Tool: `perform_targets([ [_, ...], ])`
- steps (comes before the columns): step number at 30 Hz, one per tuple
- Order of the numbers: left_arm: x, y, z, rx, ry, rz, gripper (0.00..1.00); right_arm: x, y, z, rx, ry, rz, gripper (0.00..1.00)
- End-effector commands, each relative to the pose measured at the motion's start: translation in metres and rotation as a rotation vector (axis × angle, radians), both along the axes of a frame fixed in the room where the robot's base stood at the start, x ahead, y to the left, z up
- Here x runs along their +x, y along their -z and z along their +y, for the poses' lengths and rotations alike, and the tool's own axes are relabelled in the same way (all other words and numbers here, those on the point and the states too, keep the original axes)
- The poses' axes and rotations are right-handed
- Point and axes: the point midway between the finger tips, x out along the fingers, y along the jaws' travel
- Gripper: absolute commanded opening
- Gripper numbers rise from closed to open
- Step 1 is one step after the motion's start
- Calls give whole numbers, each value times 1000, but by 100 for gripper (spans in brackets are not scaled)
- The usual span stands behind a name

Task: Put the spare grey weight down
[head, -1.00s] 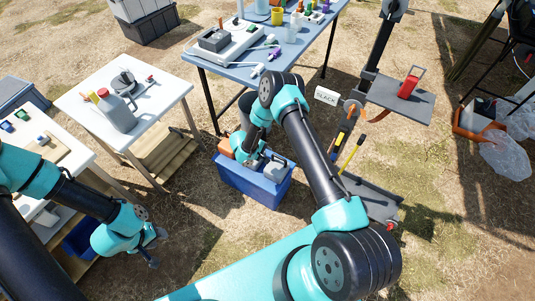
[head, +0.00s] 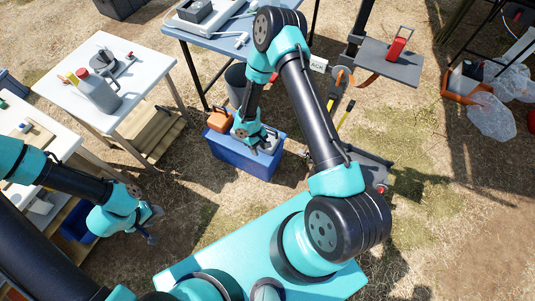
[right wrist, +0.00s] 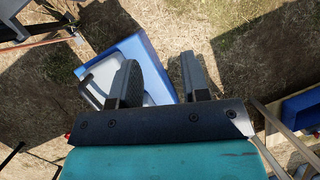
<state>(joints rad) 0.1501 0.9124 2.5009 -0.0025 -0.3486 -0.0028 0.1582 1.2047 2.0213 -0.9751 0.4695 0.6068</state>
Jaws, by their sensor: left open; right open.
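My right gripper (head: 262,142) is over the right part of the blue crate (head: 238,161) on the ground. In the right wrist view, the right gripper (right wrist: 162,84) is open with nothing between its fingers; the blue crate (right wrist: 143,47) lies beyond them. A pale grey block with a dark handle (right wrist: 100,78) sits inside the crate, partly hidden by a finger; I cannot tell whether it is the spare grey weight. My left gripper (head: 150,226) is open and empty, low beside the white table at left.
An orange object (head: 220,121) is at the crate's left end. A white table with a grey jug (head: 99,92) stands at left, and a blue table (head: 215,48) behind. A grey shelf with a red object (head: 397,44) stands at right.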

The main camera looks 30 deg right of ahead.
Motion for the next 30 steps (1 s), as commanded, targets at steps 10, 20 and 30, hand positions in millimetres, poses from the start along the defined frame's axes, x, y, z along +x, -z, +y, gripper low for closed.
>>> perform_targets([
  [10,0,0,0,0,0,0,42,-70,-75,32,298,331,-158,42],
  [20,0,0,0,0,0,0,42,-103,-122,15,265,508,-372,42],
  [30,0,0,0,0,0,0,42,-105,-124,14,258,513,-383,42],
])
